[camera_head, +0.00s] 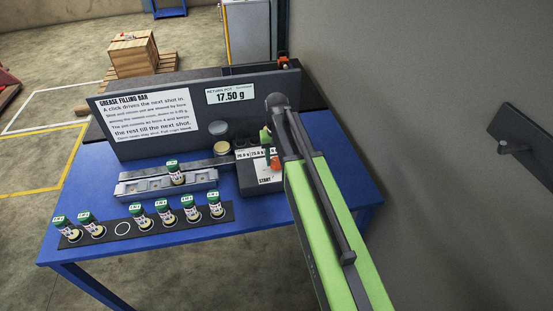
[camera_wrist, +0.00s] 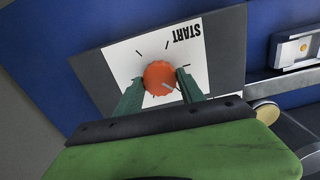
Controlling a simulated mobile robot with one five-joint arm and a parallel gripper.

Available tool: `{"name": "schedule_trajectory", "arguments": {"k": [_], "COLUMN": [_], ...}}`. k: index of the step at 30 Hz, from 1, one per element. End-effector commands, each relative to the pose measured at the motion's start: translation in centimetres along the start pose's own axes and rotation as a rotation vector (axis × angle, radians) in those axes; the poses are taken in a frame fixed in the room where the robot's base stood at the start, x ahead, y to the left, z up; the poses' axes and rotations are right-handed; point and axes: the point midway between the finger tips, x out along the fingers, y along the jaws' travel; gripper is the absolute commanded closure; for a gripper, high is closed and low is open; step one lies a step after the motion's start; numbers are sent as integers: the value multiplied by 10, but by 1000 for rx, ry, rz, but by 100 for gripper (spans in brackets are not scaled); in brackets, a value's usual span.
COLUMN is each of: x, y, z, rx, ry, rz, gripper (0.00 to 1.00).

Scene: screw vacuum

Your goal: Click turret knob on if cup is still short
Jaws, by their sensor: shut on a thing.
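The orange turret knob (camera_head: 276,163) sits on the dark control box (camera_head: 249,187) next to the word START. It also shows in the wrist view (camera_wrist: 160,77) on a white label with tick marks. My gripper (camera_wrist: 160,85) has its two green fingers on either side of the knob, shut on it. A cup (camera_head: 175,173) with a green and white label stands in the grey rail (camera_head: 140,188). Its fill level cannot be seen. The display (camera_head: 230,95) reads RETURN POT 17.50 g.
Several labelled cups (camera_head: 190,208) stand along a black strip (camera_head: 180,227) at the table's front, with one empty ring (camera_head: 123,229) among them. An instruction panel (camera_head: 149,118) stands behind. A grey wall (camera_head: 430,130) rises at the right. Blue tabletop (camera_head: 330,165) is bare at the right.

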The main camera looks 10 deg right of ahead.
Motion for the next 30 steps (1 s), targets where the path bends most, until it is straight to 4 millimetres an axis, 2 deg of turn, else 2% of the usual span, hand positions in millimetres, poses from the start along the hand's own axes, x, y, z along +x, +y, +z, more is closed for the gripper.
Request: {"name": "schedule_trajectory", "arguments": {"k": [12, 29, 30], "x": [0, 0, 0], "y": [0, 0, 0], "z": [0, 0, 0], "rx": [187, 214, 213], "ry": [0, 0, 0], "rz": [0, 0, 0], "gripper": [95, 95, 50]}}
